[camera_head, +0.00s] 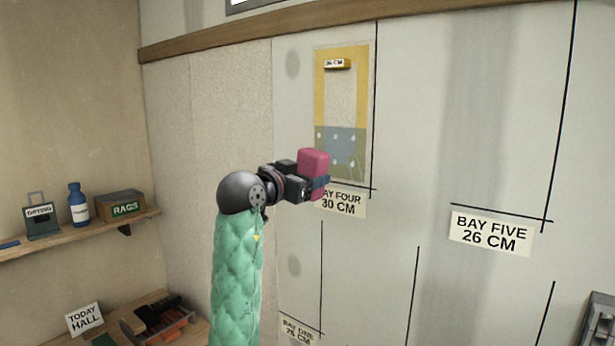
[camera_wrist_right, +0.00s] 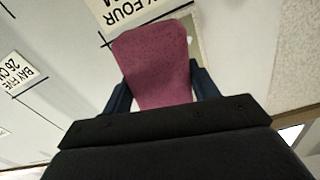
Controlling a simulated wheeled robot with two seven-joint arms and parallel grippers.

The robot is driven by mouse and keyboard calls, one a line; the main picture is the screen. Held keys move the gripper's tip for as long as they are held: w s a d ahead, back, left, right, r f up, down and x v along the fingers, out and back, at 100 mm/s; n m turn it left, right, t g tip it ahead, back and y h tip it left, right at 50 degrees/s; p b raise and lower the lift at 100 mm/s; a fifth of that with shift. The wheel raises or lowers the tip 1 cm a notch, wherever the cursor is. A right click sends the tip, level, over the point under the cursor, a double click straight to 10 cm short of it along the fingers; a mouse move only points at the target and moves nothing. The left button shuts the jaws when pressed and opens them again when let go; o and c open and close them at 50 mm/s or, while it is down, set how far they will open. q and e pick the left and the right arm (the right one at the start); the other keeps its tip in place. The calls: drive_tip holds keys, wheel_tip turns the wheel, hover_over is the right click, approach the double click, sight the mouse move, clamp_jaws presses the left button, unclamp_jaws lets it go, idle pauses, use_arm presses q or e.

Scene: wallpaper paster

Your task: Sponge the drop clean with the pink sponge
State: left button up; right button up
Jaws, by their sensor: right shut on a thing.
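My right gripper (camera_head: 318,182) is shut on the pink sponge (camera_head: 313,162) and holds it up by the wall. In the right wrist view the sponge (camera_wrist_right: 155,65) sits between the two dark fingers. Behind it on the wall is the bay four drop (camera_head: 341,100), a panel with a yellow border and a blue-grey lower part with several pale spots. The sponge overlaps the drop's lower left edge in the head view; I cannot tell whether it touches the surface. My left gripper is not in view.
Signs for bay four (camera_head: 341,203) and bay five (camera_head: 491,232) are on the wall. A shelf at left holds a blue bottle (camera_head: 78,205) and a rags box (camera_head: 120,206).

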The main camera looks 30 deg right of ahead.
drive_tip(key=shift+d+f, duration=0.1)
drive_tip(key=shift+d, duration=0.05)
drive_tip(key=shift+w+d, duration=0.3)
drive_tip(key=shift+d, duration=0.35)
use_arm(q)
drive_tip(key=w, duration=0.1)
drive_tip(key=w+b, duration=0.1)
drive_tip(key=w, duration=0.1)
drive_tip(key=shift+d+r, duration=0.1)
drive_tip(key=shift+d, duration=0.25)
use_arm(e)
drive_tip(key=x, duration=0.4)
drive_tip(key=shift+w+d, duration=0.1)
drive_tip(key=shift+d, duration=0.2)
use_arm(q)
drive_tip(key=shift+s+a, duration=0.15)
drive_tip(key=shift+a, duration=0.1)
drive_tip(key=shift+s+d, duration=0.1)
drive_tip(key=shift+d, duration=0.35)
use_arm(e)
drive_tip(key=shift+w+d, duration=0.1)
drive_tip(key=shift+d, duration=0.1)
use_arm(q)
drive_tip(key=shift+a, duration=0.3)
use_arm(e)
drive_tip(key=shift+d, duration=0.2)
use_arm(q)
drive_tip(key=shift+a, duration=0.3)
use_arm(e)
drive_tip(key=shift+w+d, duration=0.1)
